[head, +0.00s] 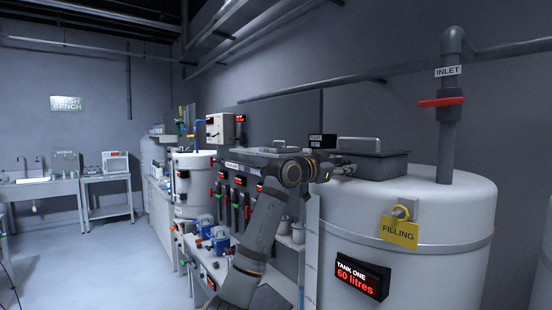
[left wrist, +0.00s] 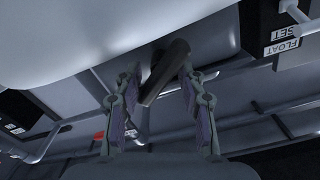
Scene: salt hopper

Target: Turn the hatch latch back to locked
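The dark hatch (head: 385,165) sits on top of the white tank one (head: 440,215), with a grey handle (head: 358,140) on its lid. My left gripper (head: 343,168) is at the hatch's left front side, above the tank's edge. In the left wrist view its two fingers (left wrist: 160,88) stand apart, with a dark round bar (left wrist: 170,68) reaching between them. The bar looks like the hatch latch; it lies slanted, nearer the right finger, and I cannot tell whether it touches. In the head view my gripper hides the latch. My right gripper is not in view.
A yellow FILLING tag (head: 399,232) and a display reading 60 litres (head: 361,277) are on the tank. A FLOAT SET sign (head: 322,141) is beside the hatch. Open floor (head: 90,265) lies left.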

